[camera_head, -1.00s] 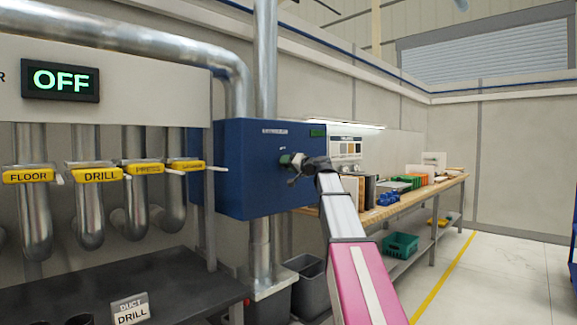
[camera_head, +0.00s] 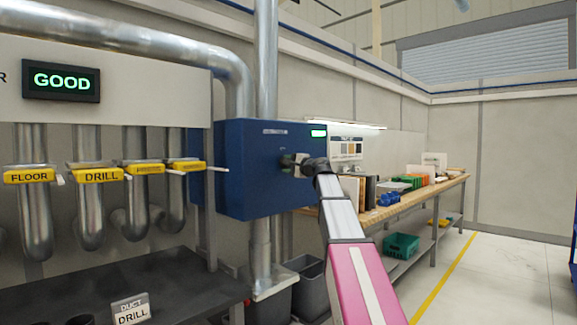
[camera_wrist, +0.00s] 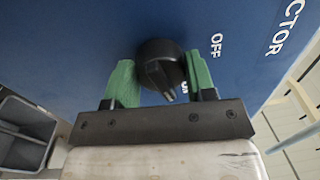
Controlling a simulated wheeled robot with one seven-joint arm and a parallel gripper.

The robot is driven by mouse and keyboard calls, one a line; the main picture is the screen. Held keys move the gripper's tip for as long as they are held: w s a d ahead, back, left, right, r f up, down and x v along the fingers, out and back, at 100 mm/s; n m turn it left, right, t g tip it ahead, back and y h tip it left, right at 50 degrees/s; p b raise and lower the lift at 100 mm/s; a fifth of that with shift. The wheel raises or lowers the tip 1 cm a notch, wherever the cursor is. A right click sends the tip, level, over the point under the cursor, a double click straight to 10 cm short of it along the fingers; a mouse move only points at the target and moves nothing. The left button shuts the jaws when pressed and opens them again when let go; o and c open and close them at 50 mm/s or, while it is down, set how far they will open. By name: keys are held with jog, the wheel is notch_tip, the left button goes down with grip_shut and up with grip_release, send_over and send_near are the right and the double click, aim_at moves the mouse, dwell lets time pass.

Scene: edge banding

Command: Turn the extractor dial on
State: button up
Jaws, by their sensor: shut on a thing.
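The extractor dial (camera_wrist: 158,62) is a round black knob on the front of the blue extractor box (camera_head: 250,180). In the wrist view its pointer end is turned toward a partly covered label that seems to read ON, away from the OFF label (camera_wrist: 217,45). My gripper (camera_wrist: 160,72) has green fingers on either side of the dial and is shut on it. In the head view my gripper (camera_head: 291,161) is at the box front, and the dial is largely hidden there.
A display (camera_head: 61,81) at the left reads GOOD. Yellow-tagged duct gates, including FLOOR (camera_head: 29,176) and DRILL (camera_head: 97,175), hang below it. A dark bench (camera_head: 190,285) stands in front. A wooden workbench (camera_head: 440,184) with goods is at right, with clear floor beside it.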

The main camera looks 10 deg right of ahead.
jog(key=shift+m, duration=1.1)
jog(key=o, duration=0.9)
jog(key=shift+s, duration=0.1)
jog(key=v, duration=1)
jog(key=shift+s+d, duration=0.15)
jog(key=shift+s, duration=0.2)
